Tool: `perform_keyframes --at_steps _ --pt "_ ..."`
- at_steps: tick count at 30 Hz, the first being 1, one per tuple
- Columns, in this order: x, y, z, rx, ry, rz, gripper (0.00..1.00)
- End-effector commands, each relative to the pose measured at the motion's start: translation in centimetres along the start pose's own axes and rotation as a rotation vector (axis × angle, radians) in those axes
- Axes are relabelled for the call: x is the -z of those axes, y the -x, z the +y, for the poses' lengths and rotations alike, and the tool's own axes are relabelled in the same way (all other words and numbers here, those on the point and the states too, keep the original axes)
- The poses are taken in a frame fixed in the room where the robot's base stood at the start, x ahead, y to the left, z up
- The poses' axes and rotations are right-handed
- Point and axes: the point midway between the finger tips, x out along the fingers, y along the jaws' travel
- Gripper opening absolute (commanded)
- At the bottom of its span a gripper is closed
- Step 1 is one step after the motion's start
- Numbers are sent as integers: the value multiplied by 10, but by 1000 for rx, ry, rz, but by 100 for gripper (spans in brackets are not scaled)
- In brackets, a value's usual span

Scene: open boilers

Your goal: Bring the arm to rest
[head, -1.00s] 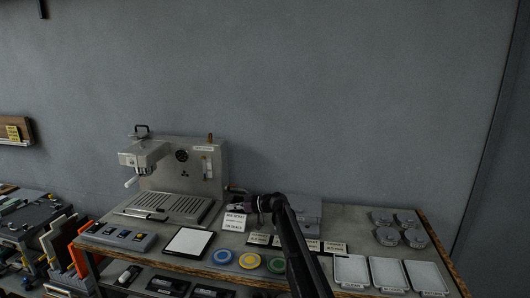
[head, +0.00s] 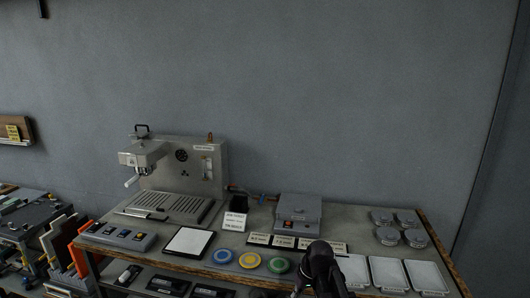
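My arm (head: 320,266) shows as a dark rounded joint with links running down out of the bottom of the head view. It is in front of the bench's front edge, right of the green disc. I cannot make out my gripper or its fingers; they are hidden or below the picture. Nothing held is visible.
The bench (head: 355,243) carries an espresso machine (head: 180,170), a grey box (head: 298,212), a white pad (head: 189,242), coloured discs (head: 249,260), label cards (head: 234,221), round tins (head: 387,236) and white trays (head: 389,274). A cluttered cart (head: 25,222) stands at left.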

Motion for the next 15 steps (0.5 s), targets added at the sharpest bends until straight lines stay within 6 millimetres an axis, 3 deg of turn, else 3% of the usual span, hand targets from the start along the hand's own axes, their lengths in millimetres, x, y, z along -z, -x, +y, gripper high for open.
perform_keyframes --at_steps 1,3,15 --pt "-21 2 4 -35 -42 -19 0" --pt "-39 5 11 -84 -98 -43 0" --pt "-116 18 37 -295 -338 -116 0"
